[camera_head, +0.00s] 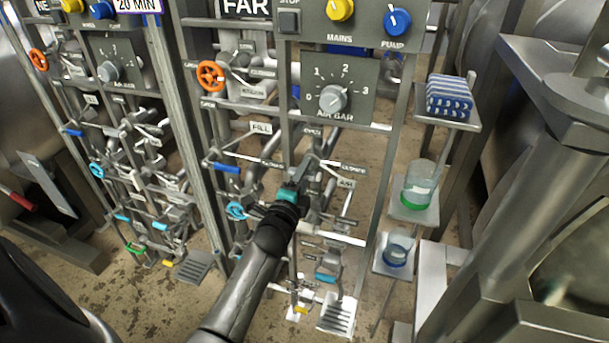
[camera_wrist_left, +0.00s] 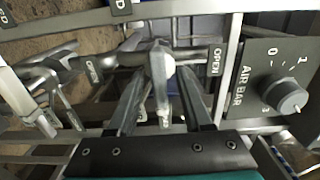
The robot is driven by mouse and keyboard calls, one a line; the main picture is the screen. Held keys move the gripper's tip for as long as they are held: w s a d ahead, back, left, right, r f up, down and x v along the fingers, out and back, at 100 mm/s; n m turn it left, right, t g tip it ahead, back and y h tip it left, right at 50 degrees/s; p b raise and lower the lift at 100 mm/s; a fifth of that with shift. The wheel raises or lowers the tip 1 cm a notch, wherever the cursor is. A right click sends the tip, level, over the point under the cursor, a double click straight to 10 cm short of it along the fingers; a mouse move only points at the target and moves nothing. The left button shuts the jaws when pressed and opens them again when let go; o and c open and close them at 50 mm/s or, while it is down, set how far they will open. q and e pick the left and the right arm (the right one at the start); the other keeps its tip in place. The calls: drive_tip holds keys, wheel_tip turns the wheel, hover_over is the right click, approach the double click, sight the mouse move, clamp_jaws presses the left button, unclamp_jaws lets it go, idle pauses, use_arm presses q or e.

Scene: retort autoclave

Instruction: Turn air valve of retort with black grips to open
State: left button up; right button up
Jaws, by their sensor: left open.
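My left gripper (camera_head: 312,172) reaches into the pipework below the AIR BAR dial (camera_head: 333,98) of the nearer panel. In the left wrist view my left gripper (camera_wrist_left: 160,88) is open, with one finger on each side of a pale grey valve lever (camera_wrist_left: 163,85). A gap shows beside the lever, and I cannot tell whether a finger touches it. An OPEN label (camera_wrist_left: 215,62) is right of the lever. The AIR BAR dial also shows in the wrist view (camera_wrist_left: 290,97). I cannot make out black grips. My right gripper is not in view.
An orange handwheel (camera_head: 211,75), a blue lever (camera_head: 226,168) and a light blue handwheel (camera_head: 236,211) are left of my arm. Shelves on the right hold a striped blue block (camera_head: 449,97) and a glass beaker (camera_head: 420,182). A similar panel stands further left. Pipes crowd around the gripper.

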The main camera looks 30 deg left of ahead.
use_arm(q)
drive_tip(key=shift+c, duration=0.3)
clamp_jaws()
idle(0.3)
